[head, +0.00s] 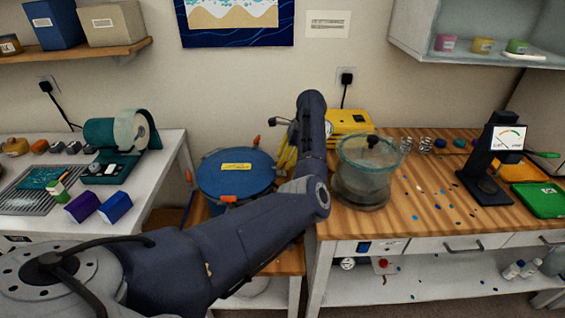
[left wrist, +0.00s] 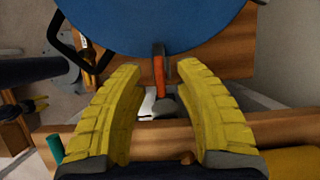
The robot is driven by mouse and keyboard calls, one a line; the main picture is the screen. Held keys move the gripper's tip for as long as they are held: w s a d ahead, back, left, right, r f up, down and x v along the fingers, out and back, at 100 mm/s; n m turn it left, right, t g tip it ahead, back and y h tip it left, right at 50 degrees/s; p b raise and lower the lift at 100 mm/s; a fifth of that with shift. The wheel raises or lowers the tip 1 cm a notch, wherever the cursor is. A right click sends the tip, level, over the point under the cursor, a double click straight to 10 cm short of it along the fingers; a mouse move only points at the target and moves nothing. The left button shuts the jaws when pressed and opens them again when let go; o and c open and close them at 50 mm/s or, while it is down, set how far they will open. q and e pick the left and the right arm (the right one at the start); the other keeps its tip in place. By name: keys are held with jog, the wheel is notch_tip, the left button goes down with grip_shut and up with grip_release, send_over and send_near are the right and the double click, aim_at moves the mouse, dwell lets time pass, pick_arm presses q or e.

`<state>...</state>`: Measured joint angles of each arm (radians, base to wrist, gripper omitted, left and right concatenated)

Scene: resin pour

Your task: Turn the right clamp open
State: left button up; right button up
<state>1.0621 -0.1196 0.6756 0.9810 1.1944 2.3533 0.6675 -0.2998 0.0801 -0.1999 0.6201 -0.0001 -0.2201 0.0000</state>
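The blue round lid (head: 236,172) covers a pot left of the wooden bench. Orange-tipped clamps show at its back (head: 257,140), left (head: 188,176) and front (head: 229,199). My left gripper (head: 284,158) is at the lid's right edge, its yellow fingers partly hidden by my arm. In the left wrist view its two fingers (left wrist: 160,82) are apart, with an orange clamp handle (left wrist: 159,75) between their tips at the rim of the blue lid (left wrist: 155,22). I cannot tell whether either finger touches it. My right gripper is not in view.
A glass chamber (head: 365,180) stands on the wooden bench (head: 425,185) right of my arm, with a yellow case (head: 348,122) behind it. A white bench with a teal tape dispenser (head: 118,140) is at the left. A dial gauge stand (head: 490,165) stands farther right.

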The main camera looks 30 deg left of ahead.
pick_arm(q)
jog(key=shift+s+a+f, duration=0.15)
jog(key=shift+a+f, duration=0.05)
jog(key=shift+f, duration=0.4)
grip_shut()
